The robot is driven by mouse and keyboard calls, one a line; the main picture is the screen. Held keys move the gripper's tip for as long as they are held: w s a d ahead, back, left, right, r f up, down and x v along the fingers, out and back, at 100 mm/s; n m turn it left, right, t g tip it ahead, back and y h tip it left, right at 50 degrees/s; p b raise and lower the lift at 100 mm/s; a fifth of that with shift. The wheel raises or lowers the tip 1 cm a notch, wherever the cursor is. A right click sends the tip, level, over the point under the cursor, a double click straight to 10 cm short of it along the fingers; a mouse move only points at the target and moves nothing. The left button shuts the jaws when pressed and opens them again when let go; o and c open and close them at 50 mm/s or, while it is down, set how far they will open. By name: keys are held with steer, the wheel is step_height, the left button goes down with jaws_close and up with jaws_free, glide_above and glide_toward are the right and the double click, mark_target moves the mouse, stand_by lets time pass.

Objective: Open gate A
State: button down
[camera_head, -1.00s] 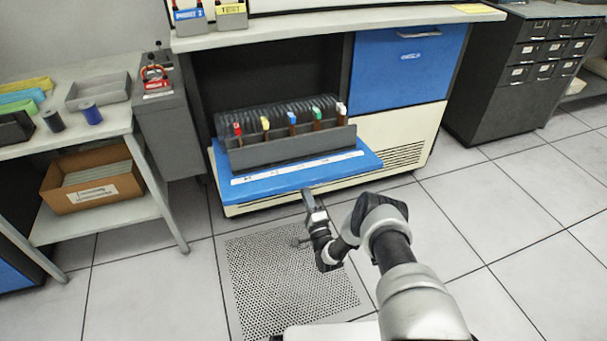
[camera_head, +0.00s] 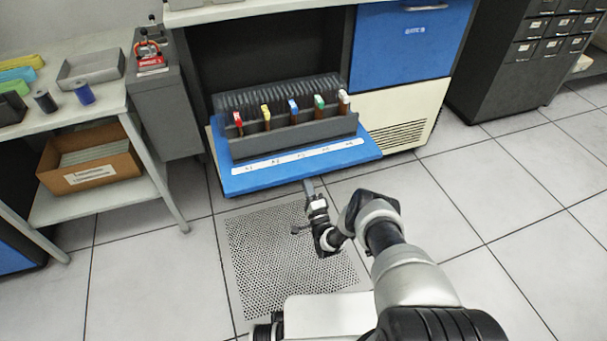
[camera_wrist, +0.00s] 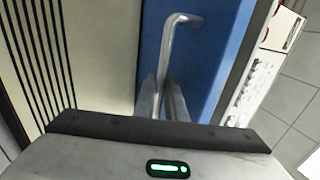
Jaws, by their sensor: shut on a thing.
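A blue gate (camera_head: 232,183) on the lower left of the cabinet is folded down and lies roughly flat, with a white numbered strip (camera_head: 300,160) along it. I cannot read a letter on it. My gripper (camera_head: 309,187) is at the gate's front edge, low over the floor. In the wrist view my gripper (camera_wrist: 161,100) is shut on a silver bar handle (camera_wrist: 178,38) on the gate's blue face (camera_wrist: 215,50). The handle is hidden in the head view.
A grey rack (camera_head: 290,135) of dark cards with several coloured tabs stands at the gate's inner side. A closed blue panel (camera_head: 405,55) with a handle is to the right. A side table (camera_head: 100,120) stands left. The tiled floor (camera_head: 480,190) at right is clear.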

steer(key=c, duration=2.1)
jaws_free()
steer(key=shift+w+f, duration=0.2)
steer(key=shift+f, duration=0.1)
steer(key=v, duration=0.7)
steer(key=shift+s+d, duration=0.1)
steer(key=shift+s, duration=0.2)
